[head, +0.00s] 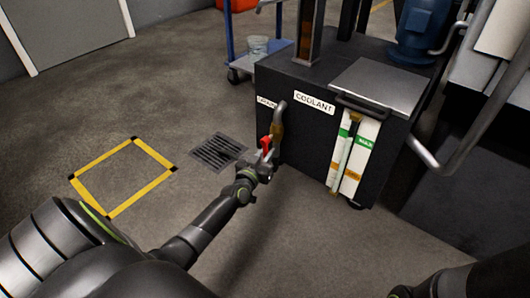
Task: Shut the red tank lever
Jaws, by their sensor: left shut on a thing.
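The red tank lever (266,143) is small and sits at the low left front of the black coolant tank (307,133), by a brass-coloured valve and bent pipe (279,120). My left gripper (265,154) is at the lever and shut on it. The jaws hide the lever's lower part, and its exact angle is hard to tell. Only a dark part of my right arm shows at the bottom right; its gripper is out of view.
A floor drain grate (218,151) and a yellow-marked square (124,176) lie left of the tank. A blue cart (231,45) stands behind. A level gauge panel (354,152) is on the tank front, and a grey pipe rail (452,163) is at right.

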